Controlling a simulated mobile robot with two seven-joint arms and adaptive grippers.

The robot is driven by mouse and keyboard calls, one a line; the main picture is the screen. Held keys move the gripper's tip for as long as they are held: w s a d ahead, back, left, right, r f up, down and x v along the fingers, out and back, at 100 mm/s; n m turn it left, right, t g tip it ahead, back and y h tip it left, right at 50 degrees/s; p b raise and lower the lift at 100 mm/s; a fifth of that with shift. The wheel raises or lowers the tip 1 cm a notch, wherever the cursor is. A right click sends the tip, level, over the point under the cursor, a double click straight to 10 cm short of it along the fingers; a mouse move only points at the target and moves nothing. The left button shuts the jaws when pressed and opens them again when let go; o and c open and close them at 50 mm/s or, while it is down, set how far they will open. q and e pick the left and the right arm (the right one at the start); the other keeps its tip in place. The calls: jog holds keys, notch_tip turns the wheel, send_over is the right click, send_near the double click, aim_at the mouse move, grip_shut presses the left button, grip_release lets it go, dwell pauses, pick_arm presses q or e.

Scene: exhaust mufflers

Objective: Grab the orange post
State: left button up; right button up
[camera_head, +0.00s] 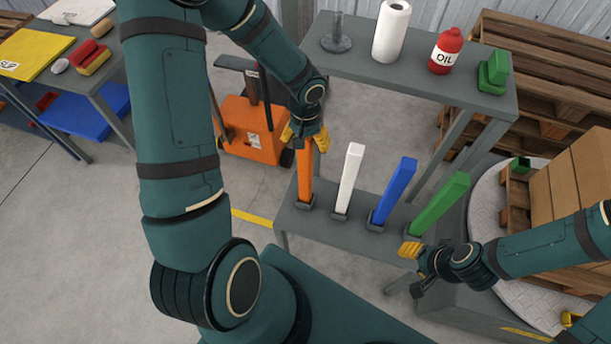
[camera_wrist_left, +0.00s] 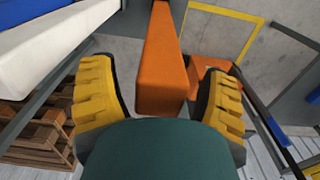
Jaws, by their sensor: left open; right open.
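The orange post (camera_head: 305,178) stands upright in a dark socket at the left end of a low grey bench (camera_head: 297,222). My left gripper (camera_head: 304,140) is at the top of the post, with yellow fingers open on either side of it. In the left wrist view the post (camera_wrist_left: 163,65) lies between the two open fingers of the left gripper (camera_wrist_left: 165,98), with a gap visible on each side. My right gripper (camera_head: 411,268) is open and empty, at the front right of the bench below the green post.
White (camera_head: 348,180), blue (camera_head: 393,190) and green (camera_head: 440,203) posts stand in a row to the right. A higher shelf (camera_head: 400,73) behind holds a paper roll (camera_head: 391,31) and a red oil bottle (camera_head: 446,52). An orange pallet jack (camera_head: 252,130) stands behind on the left.

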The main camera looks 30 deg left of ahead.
pick_arm(q)
jog(key=shift+f, duration=0.15)
grip_shut()
dwell(0.4)
